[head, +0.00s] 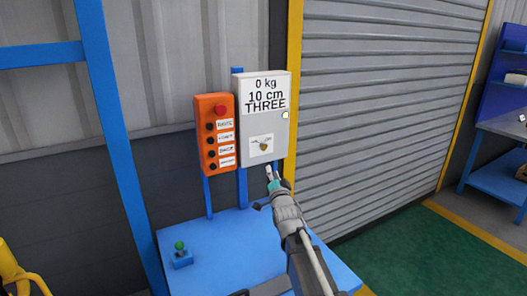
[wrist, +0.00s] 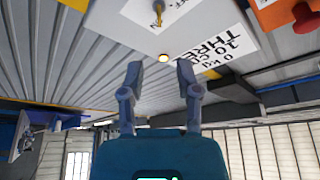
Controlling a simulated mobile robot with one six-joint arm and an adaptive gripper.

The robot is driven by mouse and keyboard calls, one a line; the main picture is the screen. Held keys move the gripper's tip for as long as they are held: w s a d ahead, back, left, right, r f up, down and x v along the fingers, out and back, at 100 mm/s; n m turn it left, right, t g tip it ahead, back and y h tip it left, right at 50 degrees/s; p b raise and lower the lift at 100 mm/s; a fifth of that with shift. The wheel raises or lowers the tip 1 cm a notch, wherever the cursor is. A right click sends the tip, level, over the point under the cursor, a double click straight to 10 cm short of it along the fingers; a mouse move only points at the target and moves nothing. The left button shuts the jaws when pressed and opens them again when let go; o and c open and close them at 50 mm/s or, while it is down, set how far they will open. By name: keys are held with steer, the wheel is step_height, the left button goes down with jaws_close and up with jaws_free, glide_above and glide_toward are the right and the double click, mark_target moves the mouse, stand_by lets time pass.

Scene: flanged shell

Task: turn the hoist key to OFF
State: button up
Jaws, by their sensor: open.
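The hoist key (head: 263,147) is a small brass-coloured key on a white label low on the grey control box (head: 279,140). The box's upper panel reads 0 kg, 10 cm, THREE. In the wrist view, which is upside down, the key (wrist: 158,13) sticks out from its label at the top edge; the label's lettering is partly cut off, so I cannot read the key's position. My gripper (head: 272,177) is open and empty, just below the box in the head view. In the wrist view my gripper's fingers (wrist: 158,65) are apart, with the key beyond them, not between them.
A round light button (head: 285,114) sits on the box's right side. An orange button panel (head: 203,131) with a red button stands to the left. A blue post (head: 108,110) rises at left; a roller shutter (head: 380,100) is at right.

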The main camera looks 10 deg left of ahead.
mark_target(265, 149)
stand_by(0.3)
steer(key=p+x, duration=0.3)
steer(key=x, duration=1.1)
steer(key=shift+p, duration=0.4)
steer(key=shift+s+d, duration=0.1)
